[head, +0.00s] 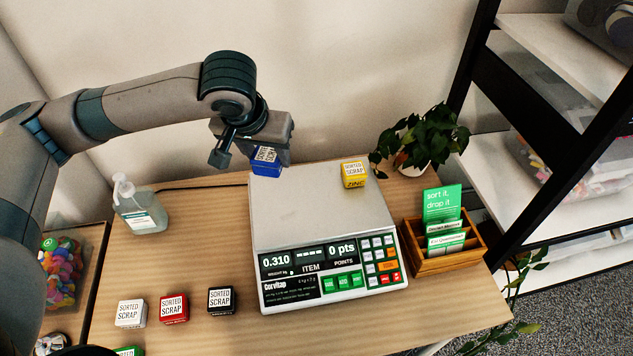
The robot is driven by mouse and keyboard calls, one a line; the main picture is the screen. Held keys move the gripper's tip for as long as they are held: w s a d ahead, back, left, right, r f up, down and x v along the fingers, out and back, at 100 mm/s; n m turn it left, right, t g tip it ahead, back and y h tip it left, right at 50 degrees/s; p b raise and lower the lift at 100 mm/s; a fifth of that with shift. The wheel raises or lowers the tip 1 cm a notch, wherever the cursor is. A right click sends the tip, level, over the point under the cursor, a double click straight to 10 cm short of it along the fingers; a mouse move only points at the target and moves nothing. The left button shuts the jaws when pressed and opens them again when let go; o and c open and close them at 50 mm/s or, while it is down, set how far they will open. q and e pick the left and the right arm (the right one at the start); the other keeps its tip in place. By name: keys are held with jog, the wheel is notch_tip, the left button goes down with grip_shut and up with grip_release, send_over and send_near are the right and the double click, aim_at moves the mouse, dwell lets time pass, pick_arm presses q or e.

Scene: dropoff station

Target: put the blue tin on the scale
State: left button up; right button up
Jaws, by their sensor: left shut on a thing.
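The blue tin (266,158) has a white "Sorted Scrap" label. My left gripper (256,152) is shut on it and holds it over the back left corner of the scale. The gripper hides part of the tin, and I cannot tell whether the tin touches the plate. The scale (318,214) is a grey and white counter scale with a flat plate and a keypad at its front; its display reads 0.310. A yellow tin (354,174) stands on the plate at the back right. My right gripper is not in view.
White (130,313), red (174,308) and black (221,299) tins stand at the front left, with a green one (129,351) partly cut off. A sanitizer bottle (139,207), a potted plant (423,137) and a wooden card holder (445,249) flank the scale.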

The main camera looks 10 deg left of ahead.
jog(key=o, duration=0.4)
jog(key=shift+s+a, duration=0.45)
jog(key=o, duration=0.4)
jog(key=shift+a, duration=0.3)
pick_arm(q)
jog(key=shift+w+d+f, duration=0.1)
jog(key=shift+w+d, duration=0.1)
jog(key=shift+d, duration=0.05)
jog(key=shift+w+d+m, duration=0.15)
jog(key=shift+d+m, duration=0.15)
jog(key=shift+m, duration=0.1)
jog(key=w+d+f+m+g+h, duration=0.1)
jog(key=w+d+f+m+h, duration=0.1)
jog(key=d+m, duration=0.4)
jog(key=w+d+f+m+g+h, duration=0.1)
jog(key=w+d+f+m+h, duration=0.1)
jog(key=d+m, duration=0.4)
jog(key=w+d, duration=0.1)
jog(key=d, duration=0.3)
jog(key=shift+d+f+m+g, duration=0.3)
jog(key=shift+f+g, duration=0.1)
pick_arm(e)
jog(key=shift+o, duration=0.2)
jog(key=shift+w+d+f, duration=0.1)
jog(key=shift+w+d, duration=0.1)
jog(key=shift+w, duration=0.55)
